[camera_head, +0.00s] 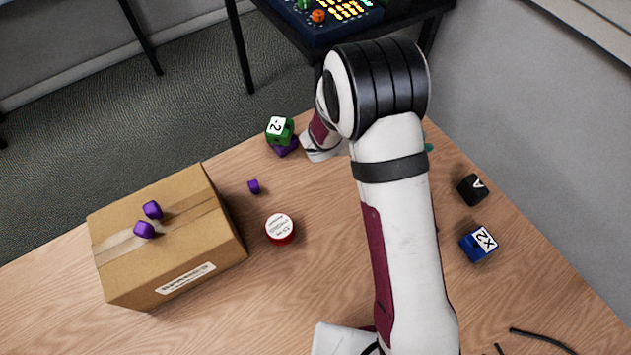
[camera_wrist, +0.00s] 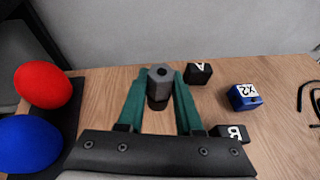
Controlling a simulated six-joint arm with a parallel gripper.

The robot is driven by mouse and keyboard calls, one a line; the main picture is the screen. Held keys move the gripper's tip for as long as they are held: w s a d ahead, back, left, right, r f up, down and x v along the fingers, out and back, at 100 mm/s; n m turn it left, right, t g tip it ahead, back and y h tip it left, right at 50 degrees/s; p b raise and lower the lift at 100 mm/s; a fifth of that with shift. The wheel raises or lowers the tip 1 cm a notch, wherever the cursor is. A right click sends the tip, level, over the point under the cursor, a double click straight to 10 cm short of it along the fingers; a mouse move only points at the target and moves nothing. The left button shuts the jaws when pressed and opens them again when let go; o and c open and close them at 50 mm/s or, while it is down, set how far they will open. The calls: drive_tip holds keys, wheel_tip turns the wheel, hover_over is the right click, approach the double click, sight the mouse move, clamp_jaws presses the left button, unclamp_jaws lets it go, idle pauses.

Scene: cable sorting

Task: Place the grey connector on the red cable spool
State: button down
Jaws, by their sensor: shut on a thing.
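My gripper (camera_wrist: 159,90) shows in the wrist view with two green fingers shut on the grey connector (camera_wrist: 160,74). The connector is a short grey hexagonal piece with a dark hole in its end and a darker lower part. The red cable spool (camera_head: 280,229) stands on the table in the head view, right of the cardboard box, with a white printed label on top. It does not show in the wrist view. In the head view my arm hides the connector and nearly all of my gripper; only a bit of green (camera_head: 428,148) shows beside the arm.
A cardboard box (camera_head: 205,240) with two purple cubes on top stands left of the spool. A small purple cube (camera_head: 254,186) and a green cube (camera_head: 280,130) lie behind the spool. A black cube (camera_head: 472,190) and a blue cube (camera_head: 479,243) lie right of my arm.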

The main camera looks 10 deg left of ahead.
drive_tip(key=s+d+f+m+g+h, duration=0.2)
drive_tip(key=s+d+m+g, duration=0.4)
drive_tip(key=s+m+g, duration=0.3)
drive_tip(key=s+a+m+g+y, duration=0.2)
drive_tip(key=s+m+g+y, duration=0.65)
drive_tip(key=s, duration=0.45)
drive_tip(key=s+a+r+m+g+y, duration=0.2)
drive_tip(key=a+m+y, duration=0.8)
drive_tip(key=a+m, duration=0.1)
drive_tip(key=w+a+r+m+t+y, duration=0.4)
drive_tip(key=w+a+m+t+y, duration=0.2)
drive_tip(key=w+a+m+y, duration=0.15)
drive_tip(key=h, duration=0.1)
hover_over(279, 226)
drive_tip(key=f, duration=0.6)
drive_tip(key=shift+w+d, duration=0.1)
drive_tip(key=shift+d, duration=0.15)
drive_tip(key=shift+a+f, duration=0.2)
drive_tip(key=shift+f, duration=1.95)
drive_tip(key=shift+f, duration=0.1)
